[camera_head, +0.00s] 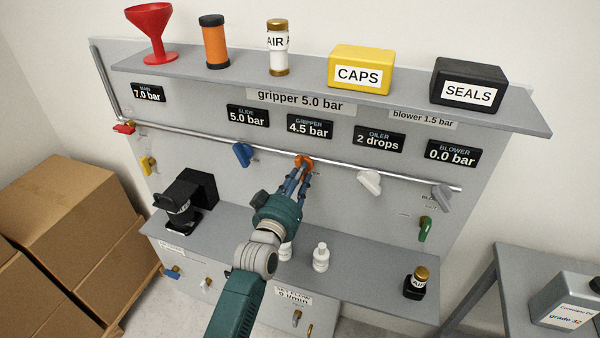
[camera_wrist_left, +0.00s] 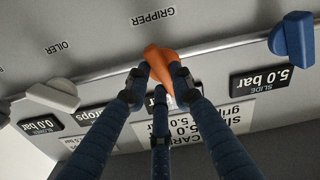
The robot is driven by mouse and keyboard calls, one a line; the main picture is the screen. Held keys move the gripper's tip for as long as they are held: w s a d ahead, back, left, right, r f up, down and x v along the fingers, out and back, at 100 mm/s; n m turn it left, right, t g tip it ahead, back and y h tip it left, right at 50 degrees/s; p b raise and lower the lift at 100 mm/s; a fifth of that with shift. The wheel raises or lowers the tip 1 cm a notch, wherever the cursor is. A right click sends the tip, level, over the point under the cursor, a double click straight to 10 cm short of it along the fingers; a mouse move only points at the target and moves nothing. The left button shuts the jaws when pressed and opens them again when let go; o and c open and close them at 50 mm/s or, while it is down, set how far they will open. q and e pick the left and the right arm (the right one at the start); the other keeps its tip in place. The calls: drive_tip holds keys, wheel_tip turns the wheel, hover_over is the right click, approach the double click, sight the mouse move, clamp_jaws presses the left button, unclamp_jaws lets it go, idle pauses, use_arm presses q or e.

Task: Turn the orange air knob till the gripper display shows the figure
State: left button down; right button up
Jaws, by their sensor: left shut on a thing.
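The orange air knob (camera_head: 303,161) sits on the silver pipe in the middle of the panel, below the gripper display (camera_head: 310,127), which reads 4.5 bar. A label strip (camera_head: 300,102) above reads "gripper 5.0 bar". My left gripper (camera_head: 300,172) is shut on the orange knob. In the left wrist view the fingers (camera_wrist_left: 157,88) close around the orange knob (camera_wrist_left: 160,62), which looks tilted; its base is partly hidden by the fingers. My right gripper is not in view.
A blue knob (camera_head: 242,154) is left of the orange one and a white knob (camera_head: 369,183) right of it. A grey knob (camera_head: 443,197) and green valve (camera_head: 426,229) are farther right. The lower shelf (camera_head: 370,272) holds white bottles (camera_head: 321,257) near my arm.

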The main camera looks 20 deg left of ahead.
use_arm(q)
drive_tip(key=shift+n+p, duration=0.35)
drive_tip(key=shift+n, duration=0.65)
drive_tip(key=shift+f, duration=0.1)
drive_tip(key=c, duration=1.5)
unclamp_jaws()
drive_tip(key=s, duration=1.2)
drive_tip(key=shift+a, duration=0.2)
